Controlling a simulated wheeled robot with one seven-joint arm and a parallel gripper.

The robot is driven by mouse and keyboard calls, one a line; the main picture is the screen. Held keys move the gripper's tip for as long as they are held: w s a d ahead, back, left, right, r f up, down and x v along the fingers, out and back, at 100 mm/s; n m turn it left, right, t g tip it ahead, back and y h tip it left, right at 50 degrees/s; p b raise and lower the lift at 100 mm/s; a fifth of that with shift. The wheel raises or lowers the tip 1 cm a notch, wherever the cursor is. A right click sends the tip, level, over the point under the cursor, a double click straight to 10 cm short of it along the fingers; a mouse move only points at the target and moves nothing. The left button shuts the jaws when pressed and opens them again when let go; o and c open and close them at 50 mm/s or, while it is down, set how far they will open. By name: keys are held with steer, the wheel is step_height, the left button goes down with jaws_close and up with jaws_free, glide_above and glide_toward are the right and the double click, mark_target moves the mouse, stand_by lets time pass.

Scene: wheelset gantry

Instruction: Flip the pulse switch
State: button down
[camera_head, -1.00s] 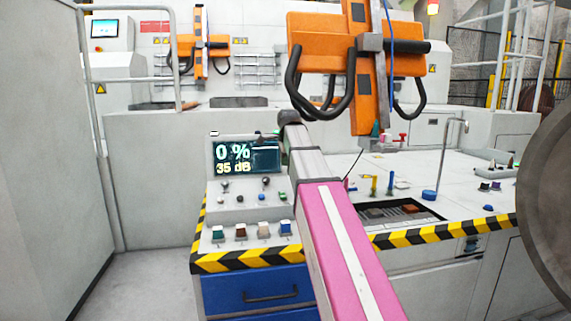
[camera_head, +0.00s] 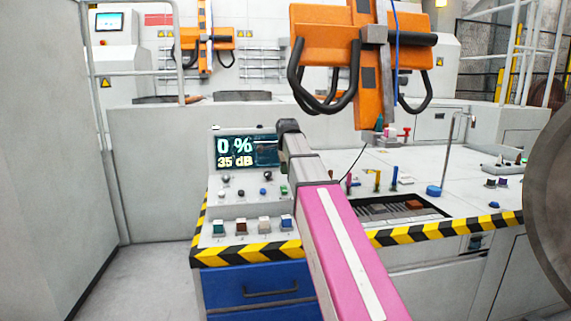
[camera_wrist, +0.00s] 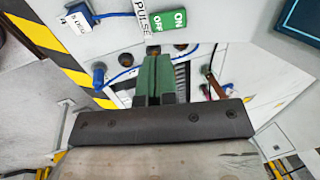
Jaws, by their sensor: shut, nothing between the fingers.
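A display (camera_head: 247,152) reads 0 % and 35 dB. Several coloured toggles and buttons (camera_head: 264,225) sit close together on the panel. A blue knob (camera_wrist: 98,75) and a brown lever (camera_wrist: 213,82) flank my fingers. An orange unit (camera_head: 368,60) with black handles hangs above the table.

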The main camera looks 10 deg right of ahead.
mark_target(284, 190)
steer(key=x, duration=0.8)
steer(key=shift+f, duration=0.2)
steer(key=shift+s+f+t, duration=0.25)
steer(key=shift+f+t, duration=0.2)
steer(key=shift+t, duration=0.05)
steer(key=shift+w, duration=0.25)
steer(key=shift+r, duration=0.2)
steer(key=shift+w+r, duration=0.1)
steer(key=shift+r, duration=0.55)
